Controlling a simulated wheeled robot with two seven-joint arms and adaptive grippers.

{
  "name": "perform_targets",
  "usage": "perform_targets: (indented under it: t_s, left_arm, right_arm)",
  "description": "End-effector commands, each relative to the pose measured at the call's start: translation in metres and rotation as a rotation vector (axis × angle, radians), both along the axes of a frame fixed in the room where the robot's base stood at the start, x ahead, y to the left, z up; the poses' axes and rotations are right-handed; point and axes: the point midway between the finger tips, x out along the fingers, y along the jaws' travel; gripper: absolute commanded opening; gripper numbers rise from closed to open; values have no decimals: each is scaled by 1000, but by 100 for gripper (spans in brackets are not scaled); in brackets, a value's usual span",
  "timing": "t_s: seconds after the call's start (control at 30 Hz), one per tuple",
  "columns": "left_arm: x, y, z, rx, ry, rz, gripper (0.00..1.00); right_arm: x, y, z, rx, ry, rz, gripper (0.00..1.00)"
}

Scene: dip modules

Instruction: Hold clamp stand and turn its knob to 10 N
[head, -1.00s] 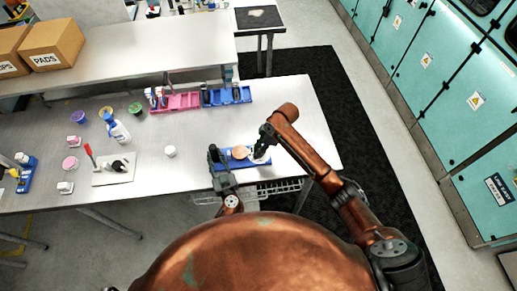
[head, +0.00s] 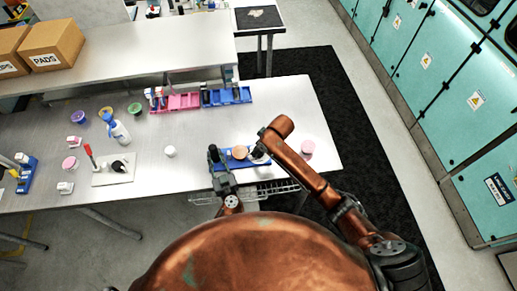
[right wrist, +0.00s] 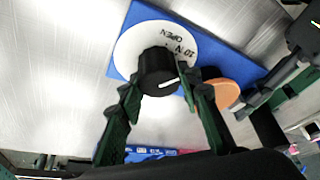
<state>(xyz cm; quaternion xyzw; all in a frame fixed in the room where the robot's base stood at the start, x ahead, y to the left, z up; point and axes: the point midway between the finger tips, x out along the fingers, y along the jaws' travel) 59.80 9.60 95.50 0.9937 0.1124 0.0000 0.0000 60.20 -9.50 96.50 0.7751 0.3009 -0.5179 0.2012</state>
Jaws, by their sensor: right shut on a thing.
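The clamp stand has a blue base (head: 226,167), which also shows in the right wrist view (right wrist: 117,62). On it are a white dial (right wrist: 134,43) marked "10 N" and "OPEN", a black knob (right wrist: 157,68) with a white pointer line, and an orange disc (right wrist: 226,92). My right gripper (right wrist: 158,82) is shut on the knob, one finger on each side. The pointer does not line up with the "10 N" mark. My left gripper (head: 217,160) is at the left end of the base; whether its jaws grip the stand is unclear.
A pink-topped round jar (head: 307,148) stands right of my right arm. A small white cup (head: 170,151) stands to the left. Pink (head: 182,102) and blue (head: 226,95) trays line the back. The table's front edge is close to the base.

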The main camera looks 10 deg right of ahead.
Motion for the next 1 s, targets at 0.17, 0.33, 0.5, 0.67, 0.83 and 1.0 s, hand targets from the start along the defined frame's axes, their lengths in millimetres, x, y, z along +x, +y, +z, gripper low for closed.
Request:
perform_targets:
  t_s: [0.17, 0.33, 0.5, 0.67, 0.83, 1.0]
  left_arm:
    - [0, 1, -1, 1, 1, 1, 0]
    - [0, 1, -1, 1, 1, 1, 0]
    - [0, 1, -1, 1, 1, 2, 0]
    - [0, 1, -1, 1, 1, 2, 0]
    - [0, 1, -1, 1, 1, 2, 0]
    - [0, 1, -1, 1, 1, 2, 0]
  right_arm:
    - [0, 0, -1, -1, 1, -87, 8]
    - [0, -1, -1, -1, 1, -133, 8]
    - [0, -1, -1, 0, 1, -151, 8]
    - [0, -1, 0, 0, 1, -152, 8]
    - [0, -1, -1, -1, 1, -152, 8]
    - [0, -1, 0, -1, 1, -152, 43]
